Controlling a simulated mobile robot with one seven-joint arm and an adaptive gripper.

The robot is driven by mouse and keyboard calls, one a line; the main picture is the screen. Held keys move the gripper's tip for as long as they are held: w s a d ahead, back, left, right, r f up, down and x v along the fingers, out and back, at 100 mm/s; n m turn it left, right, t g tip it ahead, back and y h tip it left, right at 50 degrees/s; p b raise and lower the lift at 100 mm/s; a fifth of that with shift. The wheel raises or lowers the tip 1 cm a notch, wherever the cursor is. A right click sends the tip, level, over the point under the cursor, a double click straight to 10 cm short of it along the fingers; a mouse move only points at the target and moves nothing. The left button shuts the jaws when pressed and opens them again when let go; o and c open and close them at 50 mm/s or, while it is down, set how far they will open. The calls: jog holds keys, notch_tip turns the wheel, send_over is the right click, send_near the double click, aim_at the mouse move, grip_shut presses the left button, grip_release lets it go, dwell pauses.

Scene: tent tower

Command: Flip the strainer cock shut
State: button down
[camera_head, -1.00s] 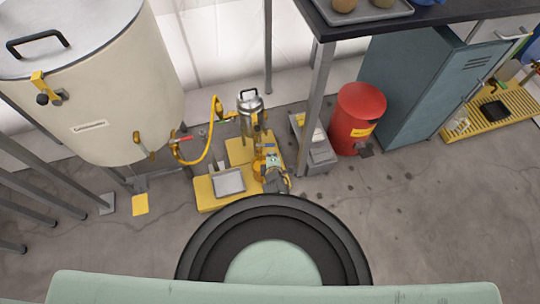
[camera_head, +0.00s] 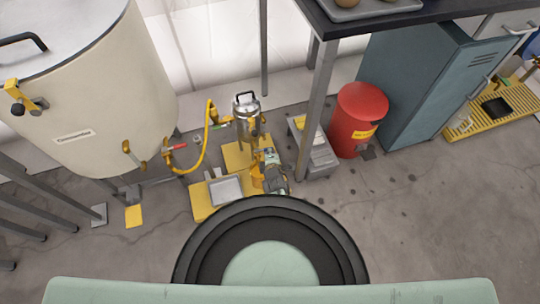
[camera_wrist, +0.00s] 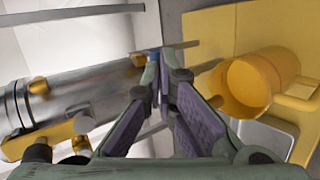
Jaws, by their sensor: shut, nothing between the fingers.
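A steel canister with a black top handle, seemingly the strainer (camera_head: 247,108), stands on the yellow base beside a large cream tank. It also shows in the wrist view as a shiny cylinder (camera_wrist: 85,97) with yellow fittings, at the left. My gripper (camera_wrist: 153,68) is shut and empty in the wrist view, its fingertips close to a small blue piece (camera_wrist: 153,51) beside the canister. Whether they touch it I cannot tell. Which lever is the strainer cock is unclear.
A yellow hose (camera_head: 206,150) loops from the tank (camera_head: 80,100), which has a red-handled valve (camera_head: 176,147). A shallow grey tray (camera_head: 226,188) lies on the yellow base. A yellow open cup (camera_wrist: 243,85) is right of my fingers. A red bin (camera_head: 358,110) and table leg (camera_head: 316,105) stand right.

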jog(key=shift+w+d+r+b, duration=0.1)
jog(key=shift+w+d+b, duration=0.05)
jog(key=shift+w+b, duration=0.55)
jog(key=shift+s+a+p, duration=0.45)
jog(key=shift+s+p, duration=0.25)
jog(key=shift+s, duration=0.05)
